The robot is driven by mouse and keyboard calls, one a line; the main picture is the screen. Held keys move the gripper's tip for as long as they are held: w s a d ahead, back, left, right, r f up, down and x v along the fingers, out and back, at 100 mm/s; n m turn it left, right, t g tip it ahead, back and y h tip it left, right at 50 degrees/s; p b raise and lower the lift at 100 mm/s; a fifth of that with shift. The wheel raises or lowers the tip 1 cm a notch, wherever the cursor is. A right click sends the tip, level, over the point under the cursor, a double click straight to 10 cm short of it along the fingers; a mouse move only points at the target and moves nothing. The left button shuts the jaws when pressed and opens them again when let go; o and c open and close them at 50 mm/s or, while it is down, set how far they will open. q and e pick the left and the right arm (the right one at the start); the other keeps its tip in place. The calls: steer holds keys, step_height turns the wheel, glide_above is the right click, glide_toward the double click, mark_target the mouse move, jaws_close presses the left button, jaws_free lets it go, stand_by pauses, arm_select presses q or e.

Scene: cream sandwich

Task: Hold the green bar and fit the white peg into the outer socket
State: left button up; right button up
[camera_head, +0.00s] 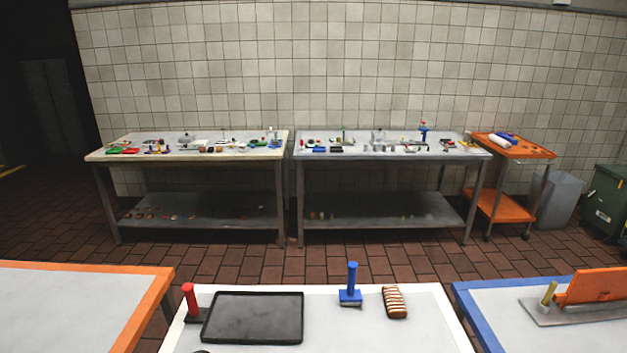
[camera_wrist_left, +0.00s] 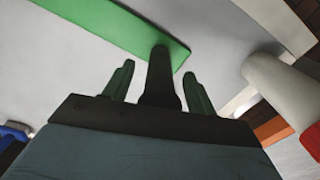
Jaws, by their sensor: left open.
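A green bar (camera_wrist_left: 130,25) lies on a pale surface in the left wrist view, reaching from the upper left to near my fingertips. My left gripper (camera_wrist_left: 158,69) is open, its two green-tinted fingers apart and pointing at the bar's near end. A dark rounded post (camera_wrist_left: 160,82) shows between the fingers, its tip overlapping the bar; I cannot tell what it belongs to or whether it is gripped. A thick white cylinder (camera_wrist_left: 272,83) with a red end lies at the right; I cannot tell whether it is the white peg. The outer socket cannot be made out. Neither gripper shows in the head view.
In the head view a near table holds a black tray (camera_head: 254,317), a red-handled tool (camera_head: 190,300), a blue-handled tool (camera_head: 351,282) and a striped item (camera_head: 395,302). Two far tables carry many small items. An orange trolley (camera_head: 514,147) stands right. A blue item (camera_wrist_left: 14,132) shows at wrist-view left.

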arm_select(q)
step_height(320, 180, up, 5)
steer(key=p, duration=0.3)
steer(key=shift+f+p, duration=0.2)
steer(key=shift+p, duration=0.15)
steer(key=shift+r, duration=1.5)
steer(key=shift+o, duration=0.4)
steer(key=o, duration=0.5)
steer(key=shift+c, duration=0.2)
